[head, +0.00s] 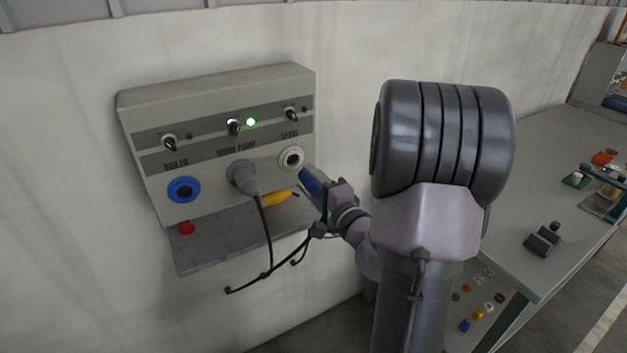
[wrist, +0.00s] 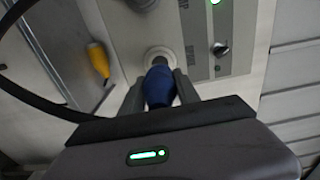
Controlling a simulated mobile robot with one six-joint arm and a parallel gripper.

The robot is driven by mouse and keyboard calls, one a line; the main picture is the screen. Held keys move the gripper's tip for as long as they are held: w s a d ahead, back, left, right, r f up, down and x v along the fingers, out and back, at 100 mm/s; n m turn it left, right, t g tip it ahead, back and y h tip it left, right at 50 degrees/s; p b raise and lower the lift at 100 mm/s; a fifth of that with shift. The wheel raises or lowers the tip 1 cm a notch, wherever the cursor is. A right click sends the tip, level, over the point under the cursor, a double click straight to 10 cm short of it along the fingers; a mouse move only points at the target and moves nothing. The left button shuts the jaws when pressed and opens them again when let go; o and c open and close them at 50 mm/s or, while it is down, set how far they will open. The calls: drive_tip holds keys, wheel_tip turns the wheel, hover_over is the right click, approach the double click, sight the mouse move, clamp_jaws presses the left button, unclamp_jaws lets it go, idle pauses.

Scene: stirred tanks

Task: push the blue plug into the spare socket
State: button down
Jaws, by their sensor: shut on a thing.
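The blue plug (head: 311,182) is held in my gripper (head: 316,186), just to the lower right of the spare socket (head: 291,157) on the wall panel. The spare socket has a pale ring and sits at the panel's right. In the wrist view the blue plug (wrist: 158,88) stands between both fingers (wrist: 158,92), pointing at the spare socket (wrist: 152,54). Its dark nose overlaps the ring there. In the head view a small gap shows between plug and socket face. The inside of the socket is hidden by the plug in the wrist view.
A grey plug (head: 243,178) with a black cable fills the middle socket. A blue-ringed socket (head: 184,189) is at the left. The shelf (head: 220,245) below holds a yellow-handled thing (head: 263,198) and a red thing (head: 187,229). A green lamp (head: 251,121) is lit. A bench (head: 530,200) stands right.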

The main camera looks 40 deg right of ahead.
sight(302, 170)
drive_tip(key=p+x, duration=0.2)
drive_tip(key=x, duration=0.4)
drive_tip(key=shift+s+p, duration=0.1)
drive_tip(key=shift+p, duration=0.25)
drive_tip(key=shift+b, duration=0.9)
idle(1.6)
drive_tip(key=shift+w+d, duration=0.1)
drive_tip(key=shift+w, duration=0.2)
idle(0.5)
drive_tip(key=c, duration=0.8)
unclamp_jaws()
